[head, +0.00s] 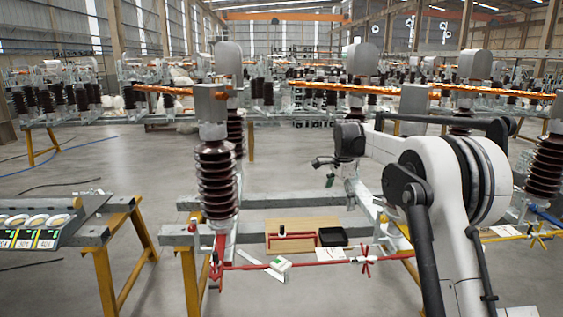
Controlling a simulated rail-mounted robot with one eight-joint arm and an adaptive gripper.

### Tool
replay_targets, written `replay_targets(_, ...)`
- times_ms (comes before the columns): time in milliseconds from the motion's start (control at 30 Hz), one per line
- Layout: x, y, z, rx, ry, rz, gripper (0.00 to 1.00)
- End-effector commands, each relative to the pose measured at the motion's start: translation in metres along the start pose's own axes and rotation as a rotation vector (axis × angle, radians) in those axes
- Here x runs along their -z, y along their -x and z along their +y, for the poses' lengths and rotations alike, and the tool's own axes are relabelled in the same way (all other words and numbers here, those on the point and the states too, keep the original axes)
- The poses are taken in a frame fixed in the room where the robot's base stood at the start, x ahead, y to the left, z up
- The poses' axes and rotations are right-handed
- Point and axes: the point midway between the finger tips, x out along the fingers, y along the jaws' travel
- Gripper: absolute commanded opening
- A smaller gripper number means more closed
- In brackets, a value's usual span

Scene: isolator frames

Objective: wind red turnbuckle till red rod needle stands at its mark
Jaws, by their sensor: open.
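The red rod (325,264) runs roughly level between the frame's legs, low in the head view. A red cross-shaped piece with several arms, seemingly the red turnbuckle (367,262), sits on its right part. A small white plate (280,264) with a green patch is at the rod's left part. Any needle or mark there is too small to tell. My gripper (322,172) hangs under the black wrist, in the air above and left of the turnbuckle, clear of it. It is open, with nothing seen between its fingers.
A wooden board (274,226) with a red bar and a black tray (332,236) lie behind the rod. A brown ribbed insulator (215,180) stands at the left. A sloped dial panel (30,228) is at far left. A yellow rod (505,237) is at right.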

Motion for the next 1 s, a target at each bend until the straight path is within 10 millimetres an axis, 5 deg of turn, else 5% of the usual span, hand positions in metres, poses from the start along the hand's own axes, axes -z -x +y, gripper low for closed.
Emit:
replay_targets(500,-0.038,0.092,0.102,0.115,0.314,0.064,1.00)
replay_targets(1000,-0.086,0.127,0.231,0.207,0.616,0.160,1.00)
